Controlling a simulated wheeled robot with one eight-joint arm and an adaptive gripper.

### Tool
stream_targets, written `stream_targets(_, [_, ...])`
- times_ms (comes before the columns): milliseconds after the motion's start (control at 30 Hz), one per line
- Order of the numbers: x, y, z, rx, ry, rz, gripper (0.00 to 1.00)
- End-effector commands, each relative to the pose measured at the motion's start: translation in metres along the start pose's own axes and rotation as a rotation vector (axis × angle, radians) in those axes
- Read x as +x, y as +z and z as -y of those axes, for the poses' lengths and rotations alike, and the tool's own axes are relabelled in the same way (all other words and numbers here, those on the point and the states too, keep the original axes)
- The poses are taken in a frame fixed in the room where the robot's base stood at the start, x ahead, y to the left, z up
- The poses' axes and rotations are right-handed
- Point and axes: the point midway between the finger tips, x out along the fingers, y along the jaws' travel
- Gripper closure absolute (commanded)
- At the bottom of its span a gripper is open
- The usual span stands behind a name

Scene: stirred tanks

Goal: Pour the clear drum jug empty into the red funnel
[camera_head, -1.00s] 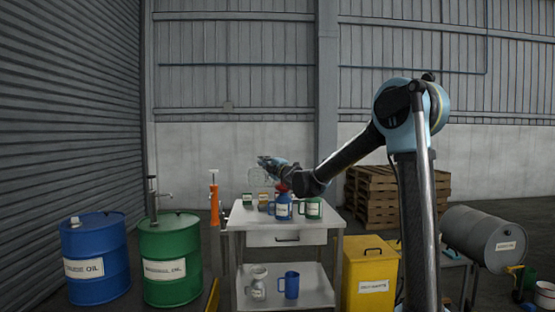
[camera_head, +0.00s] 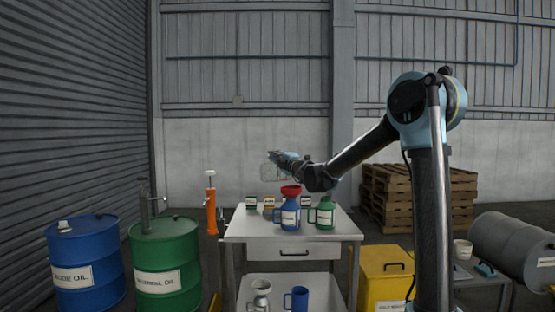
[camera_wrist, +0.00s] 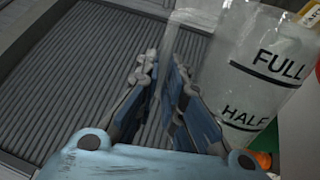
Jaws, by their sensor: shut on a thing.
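The clear drum jug (camera_wrist: 245,75) fills the right of the wrist view, tilted, with FULL and HALF marks on its wall. In the head view the jug (camera_head: 268,172) is faint above the cart. My gripper (camera_head: 280,158) is shut on the jug's clear handle; its fingers (camera_wrist: 160,75) show on either side of the handle in the wrist view. The red funnel (camera_head: 291,191) sits in the top of a blue labelled jug (camera_head: 290,214) on the cart, below and right of my gripper. How much liquid the clear jug holds is hard to tell.
A green jug (camera_head: 325,214) stands right of the blue one on the cart top (camera_head: 255,228). Small labelled boxes (camera_head: 269,202) stand behind. Blue (camera_head: 86,262) and green (camera_head: 167,262) drums stand left, a yellow bin (camera_head: 385,275) right.

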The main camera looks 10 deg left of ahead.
Motion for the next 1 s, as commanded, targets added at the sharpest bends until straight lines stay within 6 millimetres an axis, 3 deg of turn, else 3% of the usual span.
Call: stream_targets(1000, [-0.009,-0.057,0.047,-0.443,-0.001,-0.086,1.0])
